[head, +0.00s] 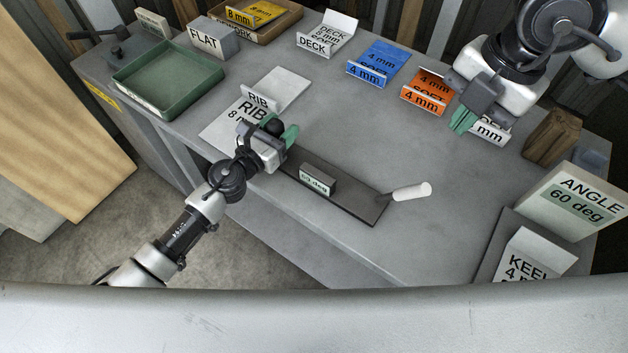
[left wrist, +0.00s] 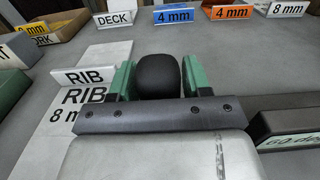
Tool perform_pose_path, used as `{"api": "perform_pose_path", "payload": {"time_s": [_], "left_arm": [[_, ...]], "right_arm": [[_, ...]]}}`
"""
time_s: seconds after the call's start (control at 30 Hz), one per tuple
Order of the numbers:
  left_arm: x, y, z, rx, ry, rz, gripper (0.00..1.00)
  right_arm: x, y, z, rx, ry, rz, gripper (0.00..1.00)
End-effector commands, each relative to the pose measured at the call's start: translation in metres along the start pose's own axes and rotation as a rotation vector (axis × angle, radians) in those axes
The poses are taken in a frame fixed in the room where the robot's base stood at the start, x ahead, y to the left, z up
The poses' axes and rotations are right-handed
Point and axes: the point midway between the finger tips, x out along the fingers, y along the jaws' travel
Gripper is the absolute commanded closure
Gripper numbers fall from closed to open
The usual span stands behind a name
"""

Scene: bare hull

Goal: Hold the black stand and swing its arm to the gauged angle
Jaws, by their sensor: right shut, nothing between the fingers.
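The black stand is a long dark base plate (head: 345,198) at the table's near edge, with a black rounded knob (head: 273,127) at its left end. A pale cylindrical handle (head: 411,191) sticks out near its right end. A small block marked 60 deg (head: 317,182) sits on the plate. My left gripper (head: 279,128) is at the knob, one green finger on each side. In the left wrist view the knob (left wrist: 159,75) fills the gap, but a firm grip cannot be told. My right gripper (head: 464,120) is shut and empty above the back right, away from the stand.
An ANGLE 60 deg card (head: 573,201) and a KEEL card (head: 525,262) stand at right. A RIB card and plate (head: 283,86), blue (head: 384,61) and orange (head: 430,90) pieces, a green tray (head: 167,80) and a brown block (head: 552,137) lie around.

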Motion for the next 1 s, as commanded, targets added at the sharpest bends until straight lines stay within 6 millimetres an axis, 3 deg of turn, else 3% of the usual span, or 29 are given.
{"api": "perform_pose_path", "payload": {"time_s": [0.03,0.1,0.47,1.0], "left_arm": [[0.000,0.000,0.000,0.000,0.000,0.000,0.44],[0.000,0.000,0.000,0.000,0.000,0.000,0.34],[-0.006,0.000,-0.001,-0.001,0.001,0.000,0.34],[-0.104,-0.001,-0.001,-0.005,0.002,0.001,0.34]], "right_arm": [[0.000,0.000,0.000,0.000,0.000,0.000,1.00],[0.000,0.000,0.000,0.000,0.000,0.000,1.00],[0.000,0.000,0.000,0.000,0.000,0.000,1.00],[0.000,0.000,0.000,0.000,0.000,0.000,1.00]]}}
